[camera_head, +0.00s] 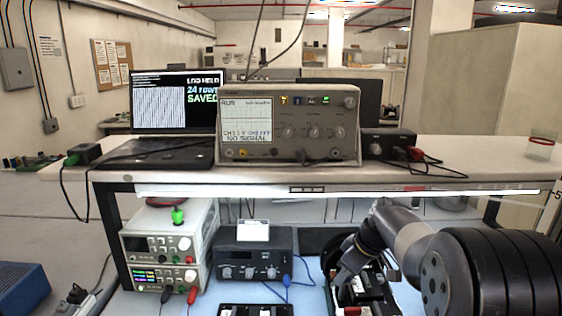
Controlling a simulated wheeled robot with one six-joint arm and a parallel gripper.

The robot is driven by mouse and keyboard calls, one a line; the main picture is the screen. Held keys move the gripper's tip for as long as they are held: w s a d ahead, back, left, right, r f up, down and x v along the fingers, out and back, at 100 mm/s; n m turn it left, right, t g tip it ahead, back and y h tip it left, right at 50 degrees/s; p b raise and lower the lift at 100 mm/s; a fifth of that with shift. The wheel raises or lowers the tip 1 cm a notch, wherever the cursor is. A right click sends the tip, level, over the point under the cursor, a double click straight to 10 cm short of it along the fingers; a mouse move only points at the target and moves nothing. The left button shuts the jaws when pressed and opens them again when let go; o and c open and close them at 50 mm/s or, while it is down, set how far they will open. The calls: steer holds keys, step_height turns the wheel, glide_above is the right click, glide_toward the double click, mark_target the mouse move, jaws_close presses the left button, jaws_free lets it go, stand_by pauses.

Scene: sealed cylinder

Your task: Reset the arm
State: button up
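My arm (412,245) enters from the lower right, with a thick black ribbed section nearest the camera and a grey link reaching left. It bends down at the wrist, below the level of the upper shelf. My gripper (358,290) is at the lower centre-right, over the blue work surface. Its fingers are dark and partly cut off by the bottom edge, amid other dark parts. I cannot tell whether it is open or shut, or whether it holds anything.
The upper shelf (450,172) carries an oscilloscope (288,125), a laptop (177,105), a black box (388,143) and a clear cylinder with a red band (541,147). Below stand stacked power supplies (160,250) and a dark instrument (252,262). Blue surface shows between instrument and arm.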

steer(key=m+t+h+p, duration=0.1)
steer(key=m+p, duration=0.1)
steer(key=m, duration=0.2)
steer(key=shift+s+a+r, duration=0.1)
steer(key=shift+a, duration=0.05)
steer(key=shift+a+m+h+p, duration=0.1)
steer(key=shift+m+h+p, duration=0.55)
steer(key=shift+m, duration=0.65)
steer(key=shift+m+h+p, duration=0.45)
steer(key=shift+m+p, duration=0.4)
steer(key=shift+m, duration=0.45)
steer(key=shift+v, duration=1)
steer(key=shift+s+r+t, duration=0.1)
steer(key=shift+t, duration=0.2)
